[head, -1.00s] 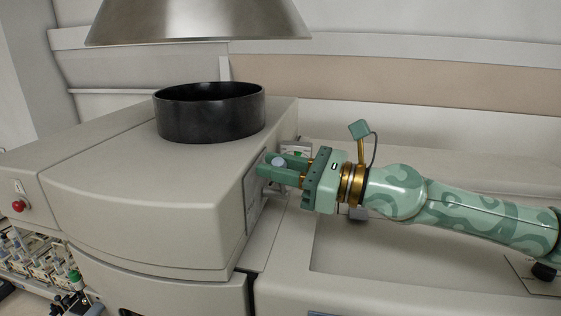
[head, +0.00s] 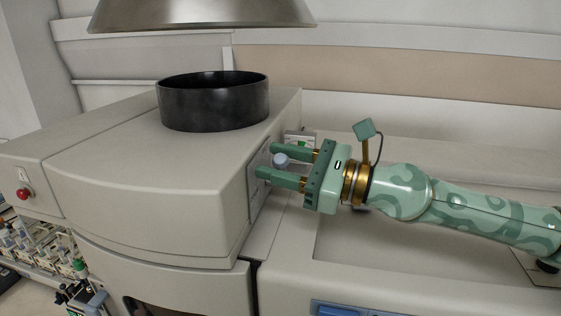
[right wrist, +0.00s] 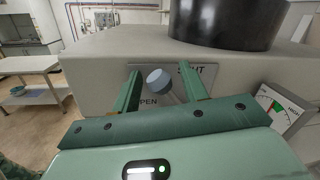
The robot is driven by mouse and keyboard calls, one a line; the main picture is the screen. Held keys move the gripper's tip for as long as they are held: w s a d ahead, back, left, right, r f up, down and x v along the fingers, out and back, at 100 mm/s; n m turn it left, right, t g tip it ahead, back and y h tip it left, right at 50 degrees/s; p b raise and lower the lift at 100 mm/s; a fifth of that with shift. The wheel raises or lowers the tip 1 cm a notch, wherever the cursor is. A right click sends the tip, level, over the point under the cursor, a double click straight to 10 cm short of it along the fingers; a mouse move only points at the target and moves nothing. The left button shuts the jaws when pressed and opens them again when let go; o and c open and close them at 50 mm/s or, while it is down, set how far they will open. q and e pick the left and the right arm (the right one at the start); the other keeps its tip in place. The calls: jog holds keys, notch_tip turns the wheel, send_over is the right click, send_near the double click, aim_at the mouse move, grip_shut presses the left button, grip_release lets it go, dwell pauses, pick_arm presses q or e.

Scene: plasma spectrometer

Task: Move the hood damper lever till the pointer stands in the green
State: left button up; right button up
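The damper lever's pale blue-grey knob (head: 281,160) stands out from the side of the beige instrument. In the right wrist view the knob (right wrist: 159,80) sits in front of a plate (right wrist: 203,77) marked OPEN at left and SHUT at right; its stem runs down to the right. My right gripper (head: 268,163) is open, one finger on each side of the knob, with gaps showing in the right wrist view (right wrist: 160,72). A gauge (right wrist: 285,108) with a green sector is at the right; its pointer is too small to read surely. My left gripper is not in view.
A black ring (head: 213,103) stands on top of the instrument (head: 150,185), under a metal hood (head: 200,14). A red button (head: 23,194) is at the far left. The bench surface right of the instrument is mostly clear around my right arm.

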notch_tip(320, 180, up, 3)
jog(key=shift+r+p, duration=0.1)
jog(key=shift+p, duration=0.35)
jog(key=s+a+r+p, duration=0.1)
jog(key=s+r, duration=0.8)
jog(key=s, duration=0.5)
jog(key=shift+r, duration=0.35)
